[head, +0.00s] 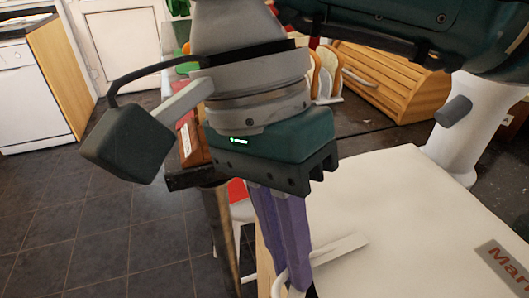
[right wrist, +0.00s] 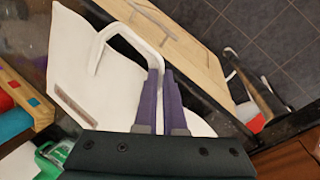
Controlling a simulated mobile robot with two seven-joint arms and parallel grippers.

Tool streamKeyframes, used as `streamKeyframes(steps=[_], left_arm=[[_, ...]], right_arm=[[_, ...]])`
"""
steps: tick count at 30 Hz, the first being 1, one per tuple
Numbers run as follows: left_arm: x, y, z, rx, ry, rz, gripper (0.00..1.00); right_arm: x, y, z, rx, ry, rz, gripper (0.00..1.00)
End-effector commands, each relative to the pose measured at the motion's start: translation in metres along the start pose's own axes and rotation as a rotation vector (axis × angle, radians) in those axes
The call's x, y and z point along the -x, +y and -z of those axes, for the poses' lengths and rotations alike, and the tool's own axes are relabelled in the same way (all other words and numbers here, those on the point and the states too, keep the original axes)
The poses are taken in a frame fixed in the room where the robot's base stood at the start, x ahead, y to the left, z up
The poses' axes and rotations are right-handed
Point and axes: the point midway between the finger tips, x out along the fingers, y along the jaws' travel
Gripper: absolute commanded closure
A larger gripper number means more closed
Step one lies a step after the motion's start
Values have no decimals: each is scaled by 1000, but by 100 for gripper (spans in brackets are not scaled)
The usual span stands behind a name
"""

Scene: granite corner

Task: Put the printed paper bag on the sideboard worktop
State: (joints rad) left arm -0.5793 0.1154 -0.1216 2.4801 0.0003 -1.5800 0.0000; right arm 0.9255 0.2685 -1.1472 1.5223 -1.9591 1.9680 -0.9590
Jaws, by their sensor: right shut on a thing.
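The printed paper bag (head: 420,220) is white with a grey printed label and fills the lower right of the head view. In the right wrist view the bag (right wrist: 85,65) shows its white handle loop and its label. My right gripper (head: 295,280) has purple fingers shut on the handle; its fingers also show in the right wrist view (right wrist: 161,75). The dark sideboard worktop (head: 352,130) shows behind the bag. Whether the bag touches a surface below is hard to tell. My left gripper is not in view.
A wooden bread box (head: 395,88) and a rack with bread slices (head: 326,75) stand on the worktop behind my gripper. A white dishwasher (head: 35,95) stands at the far left. Dark floor tiles (head: 90,220) lie open at the left.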

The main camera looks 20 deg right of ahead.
Motion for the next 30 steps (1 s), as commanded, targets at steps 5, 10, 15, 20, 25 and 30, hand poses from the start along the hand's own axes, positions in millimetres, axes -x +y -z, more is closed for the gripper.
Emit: streamKeyframes(steps=[5,10,15,20,25,30], left_arm=[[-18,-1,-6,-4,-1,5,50],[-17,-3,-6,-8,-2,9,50],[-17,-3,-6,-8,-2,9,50],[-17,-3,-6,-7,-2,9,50],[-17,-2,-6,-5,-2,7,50],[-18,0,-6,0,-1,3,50]], right_arm=[[-29,-7,0,9,1,-3,100],[-32,-8,0,13,4,-1,100],[-32,-8,0,13,4,-1,83],[-32,-8,0,13,4,-1,65],[-32,-8,0,13,5,-1,63],[-27,-9,1,13,5,2,63]])
